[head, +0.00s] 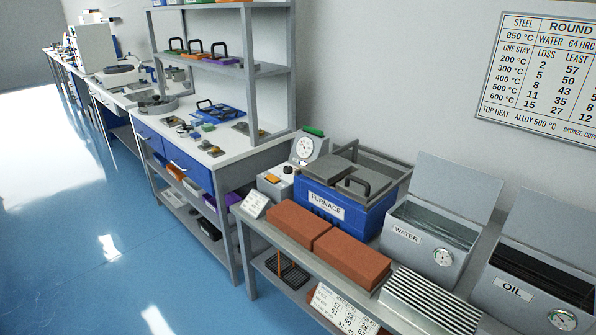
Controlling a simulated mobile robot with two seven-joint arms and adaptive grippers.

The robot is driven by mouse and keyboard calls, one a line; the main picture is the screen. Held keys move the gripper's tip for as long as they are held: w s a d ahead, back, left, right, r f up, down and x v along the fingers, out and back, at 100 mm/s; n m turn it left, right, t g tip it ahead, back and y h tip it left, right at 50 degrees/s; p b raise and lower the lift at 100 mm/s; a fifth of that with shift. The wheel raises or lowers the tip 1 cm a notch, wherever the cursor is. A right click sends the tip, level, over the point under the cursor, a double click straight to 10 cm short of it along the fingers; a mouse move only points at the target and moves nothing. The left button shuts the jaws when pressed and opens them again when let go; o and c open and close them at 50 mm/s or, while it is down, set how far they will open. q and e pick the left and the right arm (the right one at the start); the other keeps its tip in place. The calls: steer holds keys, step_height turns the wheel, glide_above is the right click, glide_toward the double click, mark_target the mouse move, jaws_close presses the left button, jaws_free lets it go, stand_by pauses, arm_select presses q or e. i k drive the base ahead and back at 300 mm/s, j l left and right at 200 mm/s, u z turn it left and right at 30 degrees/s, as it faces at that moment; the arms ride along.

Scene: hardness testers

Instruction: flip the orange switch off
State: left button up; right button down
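A small orange switch (272,178) sits on top of a grey control box (270,190) at the left end of the near bench. It is too small to tell which way it is tipped. The box stands just left of the blue furnace (350,212), and a black knob (288,170) is beside the switch. A round dial gauge (305,149) with a green top rises behind the box. Neither of my grippers shows in the head view.
Orange-brown bricks (345,257) lie in front of the furnace, beside a tilted label card (255,204). Open WATER (425,240) and OIL (520,285) tanks stand to the right. A shelved workbench (225,165) is behind left. The blue floor (100,240) at left is clear.

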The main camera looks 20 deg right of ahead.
mark_target(274, 180)
steer(key=i+j, duration=0.1)
steer(key=i, duration=1.8)
